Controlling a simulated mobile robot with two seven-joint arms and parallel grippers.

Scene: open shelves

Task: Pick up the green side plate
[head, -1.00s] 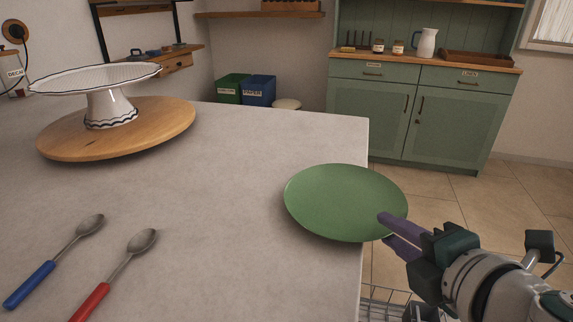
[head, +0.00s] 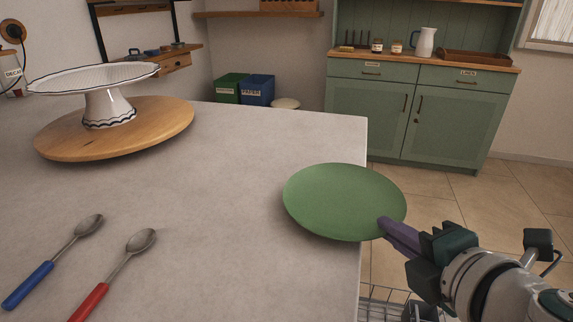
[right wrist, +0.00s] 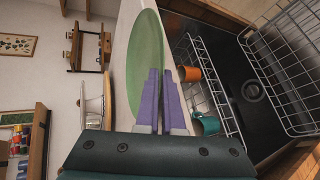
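The green side plate (head: 335,200) lies at the right end of the grey counter (head: 225,170), its right rim reaching out past the counter edge. It also shows in the right wrist view (right wrist: 146,50). The lower finger is hidden beneath the plate in the head view. In the right wrist view the two purple fingers (right wrist: 160,75) are close together, one on each side of the rim. My left gripper is not in view.
Two spoons, with a blue handle (head: 28,285) and a red handle (head: 90,302), lie at the front left. A white cake stand (head: 108,100) stands on a round wooden board (head: 165,128). In the right wrist view, wire racks (right wrist: 282,65) and an orange mug (right wrist: 189,73) are beside the plate.

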